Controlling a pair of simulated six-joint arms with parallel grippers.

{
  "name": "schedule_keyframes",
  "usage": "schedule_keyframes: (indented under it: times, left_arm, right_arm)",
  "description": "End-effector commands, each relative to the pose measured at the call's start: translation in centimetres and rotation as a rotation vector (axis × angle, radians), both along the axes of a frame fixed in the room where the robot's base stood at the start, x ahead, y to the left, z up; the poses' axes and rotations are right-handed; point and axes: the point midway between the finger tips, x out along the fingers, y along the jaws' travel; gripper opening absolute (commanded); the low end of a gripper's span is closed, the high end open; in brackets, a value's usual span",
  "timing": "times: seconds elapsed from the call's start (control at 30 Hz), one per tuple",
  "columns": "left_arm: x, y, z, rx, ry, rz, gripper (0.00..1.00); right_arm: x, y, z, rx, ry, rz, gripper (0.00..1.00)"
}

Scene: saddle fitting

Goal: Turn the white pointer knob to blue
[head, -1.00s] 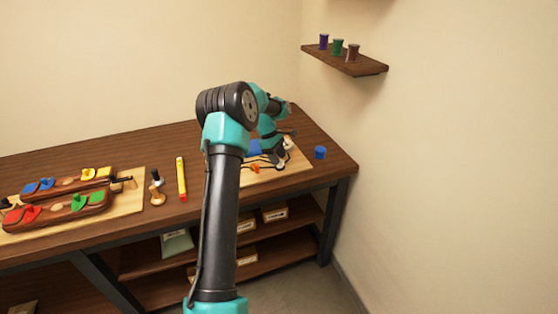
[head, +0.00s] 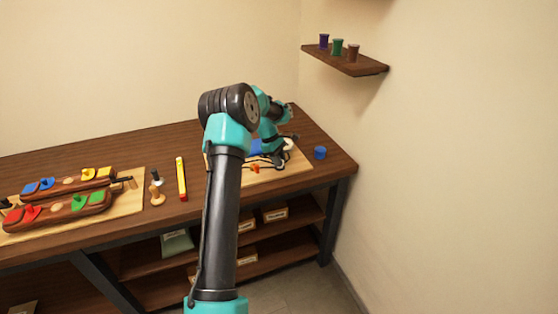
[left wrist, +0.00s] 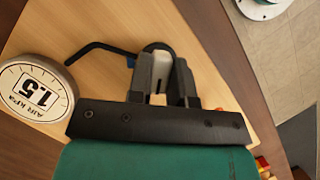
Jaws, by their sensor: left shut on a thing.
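My left gripper (left wrist: 162,72) is shut in the left wrist view, with a pale piece (left wrist: 158,99) showing between its fingers; it looks like the white pointer knob, mostly hidden by the fingers. A dark round part (left wrist: 158,48) sits just beyond the fingertips. A small blue patch (left wrist: 131,61) shows beside the left finger. In the head view, my left arm reaches over the board (head: 292,165) at the right of the bench, and its wrist hides most of the knob area. A blue thing (head: 256,147) shows beside the wrist there. My right gripper is out of view.
A blue cup (head: 320,153) stands right of the board.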

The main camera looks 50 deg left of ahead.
Motion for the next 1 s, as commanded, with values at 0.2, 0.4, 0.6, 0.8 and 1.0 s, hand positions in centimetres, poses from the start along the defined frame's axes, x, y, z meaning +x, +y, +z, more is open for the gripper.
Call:
schedule_keyframes:
  times: [0.2,0.4,0.6,0.8,1.0]
  left_arm:
    - [0.02,0.02,0.03,0.0,-0.001,-0.009,0.0]
    - [0.04,0.0,0.02,0.0,0.0,-0.057,0.0]
    - [0.12,0.02,0.05,0.0,-0.001,-0.162,0.0]
    - [0.19,0.0,0.03,0.0,-0.001,-0.32,0.0]
    - [0.23,0.0,0.0,0.0,0.0,-0.509,0.0]
  right_arm:
    - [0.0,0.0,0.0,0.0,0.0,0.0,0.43]
    - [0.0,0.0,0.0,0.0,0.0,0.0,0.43]
    - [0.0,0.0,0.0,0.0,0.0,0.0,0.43]
    - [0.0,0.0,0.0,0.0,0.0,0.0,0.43]
    - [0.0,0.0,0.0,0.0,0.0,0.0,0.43]
